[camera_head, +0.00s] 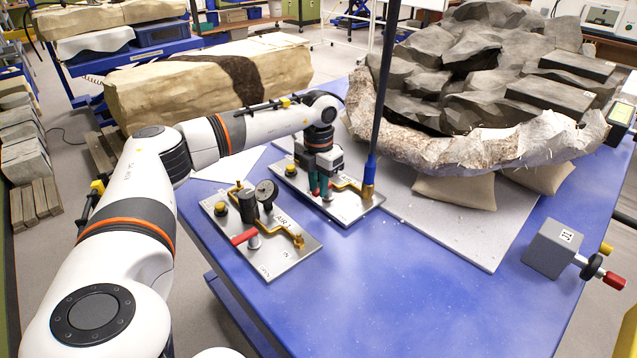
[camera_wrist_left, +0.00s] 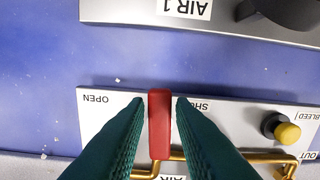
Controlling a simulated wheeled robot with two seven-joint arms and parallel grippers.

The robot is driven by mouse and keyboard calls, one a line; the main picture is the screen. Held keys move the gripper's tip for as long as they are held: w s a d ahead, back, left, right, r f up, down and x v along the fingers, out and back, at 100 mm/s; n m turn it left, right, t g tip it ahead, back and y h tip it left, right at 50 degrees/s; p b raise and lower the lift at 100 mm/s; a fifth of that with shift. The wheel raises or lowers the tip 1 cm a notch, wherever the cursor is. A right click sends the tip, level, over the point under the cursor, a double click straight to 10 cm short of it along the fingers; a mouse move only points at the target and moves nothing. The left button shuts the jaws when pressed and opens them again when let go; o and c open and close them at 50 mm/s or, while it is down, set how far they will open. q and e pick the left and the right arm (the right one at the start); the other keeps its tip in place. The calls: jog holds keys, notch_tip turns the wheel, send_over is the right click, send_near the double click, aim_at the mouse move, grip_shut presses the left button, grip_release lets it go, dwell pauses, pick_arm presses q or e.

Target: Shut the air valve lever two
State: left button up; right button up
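The AIR 2 valve plate (camera_head: 347,212) is the far one of two light plates on the blue table. Its red lever (camera_wrist_left: 159,125) stands between the OPEN and SHUT labels in the left wrist view, where the plate (camera_wrist_left: 100,126) appears upside down. My left gripper (camera_head: 321,190) is over this plate. In the left wrist view its green fingers (camera_wrist_left: 159,106) are on either side of the lever, with narrow gaps showing. The fingers hide part of the SHUT label and the AIR 2 label. My right gripper is in neither view.
The AIR 1 plate (camera_head: 280,262), with its own red lever (camera_head: 243,237), lies closer. A large fossil block (camera_head: 470,140) is behind. A grey box (camera_head: 551,250) sits at the right.

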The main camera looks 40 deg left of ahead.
aim_at(317, 189)
pick_arm(q)
grip_shut()
jog(key=shift+a+m+p, duration=0.15)
jog(key=shift+m+p, duration=0.15)
jog(key=shift+m, duration=0.3)
jog(key=shift+o, duration=2.1)
grip_release()
jog(key=shift+r, duration=0.15)
notch_tip(317, 189, up, 12)
jog(key=shift+b, duration=0.45)
